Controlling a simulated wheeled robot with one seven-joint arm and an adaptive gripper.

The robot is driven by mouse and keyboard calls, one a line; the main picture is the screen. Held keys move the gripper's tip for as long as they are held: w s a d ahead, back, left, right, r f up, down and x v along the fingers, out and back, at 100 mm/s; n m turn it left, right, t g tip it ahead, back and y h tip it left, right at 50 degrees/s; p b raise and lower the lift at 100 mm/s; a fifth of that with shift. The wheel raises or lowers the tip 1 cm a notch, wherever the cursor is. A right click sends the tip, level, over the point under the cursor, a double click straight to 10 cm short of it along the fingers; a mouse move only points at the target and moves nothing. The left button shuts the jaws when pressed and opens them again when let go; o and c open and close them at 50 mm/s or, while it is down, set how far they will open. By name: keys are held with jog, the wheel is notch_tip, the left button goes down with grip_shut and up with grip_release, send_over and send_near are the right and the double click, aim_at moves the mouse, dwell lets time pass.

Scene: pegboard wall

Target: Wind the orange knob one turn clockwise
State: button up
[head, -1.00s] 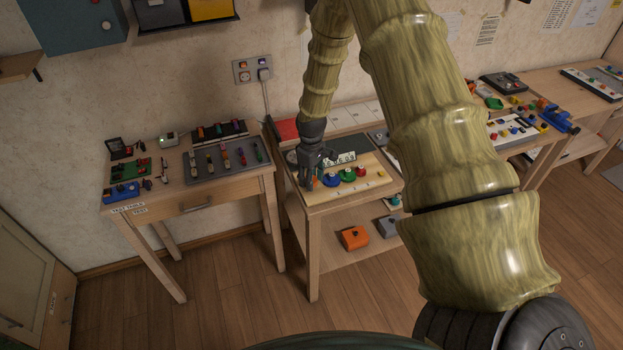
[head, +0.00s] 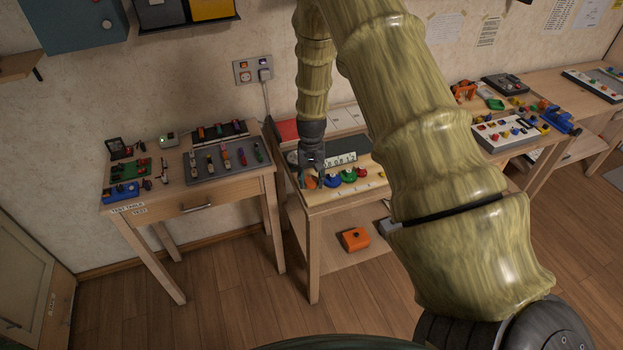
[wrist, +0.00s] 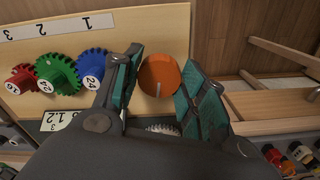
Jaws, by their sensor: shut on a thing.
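In the head view my gripper (head: 313,178) comes down from above onto the board's left end.
Blue (wrist: 91,68), green (wrist: 58,74) and red (wrist: 22,79) toothed wheels stand in a row beside the knob. An orange box (head: 355,239) is on the lower shelf. A second table (head: 186,194) with trays stands at left.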

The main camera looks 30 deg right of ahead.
aim_at(311, 180)
jog(key=shift+w+r+m, duration=0.1)
jog(key=shift+w+m, duration=0.1)
jog(key=shift+m, duration=2)
jog(key=o, duration=1)
jog(key=shift+s, duration=0.1)
notch_tip(311, 180, up, 12)
jog(key=shift+f, duration=0.1)
